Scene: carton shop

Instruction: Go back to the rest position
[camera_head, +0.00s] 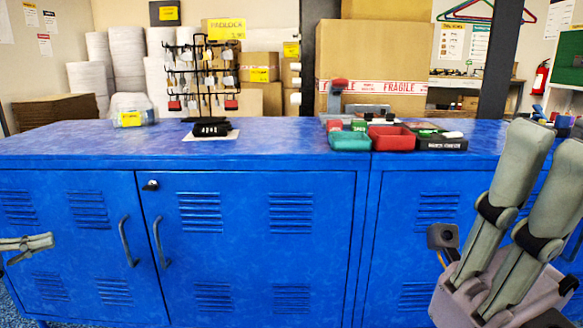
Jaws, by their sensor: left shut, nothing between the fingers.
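My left gripper (45,242) juts in from the left edge, level with the cabinet doors. Its grey fingers lie together and hold nothing. My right gripper (553,140) is large and close at the lower right, pointing up. Its two thick grey fingers stand apart with a gap between them and nothing in it. The right edge of the picture cuts off part of one finger. Both grippers are in front of the blue cabinets (255,245) and do not appear to touch anything.
On the cabinet tops lie a black item on a white sheet (228,136), a clear box (130,110), a teal tray (349,141), a red tray (392,138) and a black box (443,143). A padlock rack (202,75) stands behind. Much of the left top is clear.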

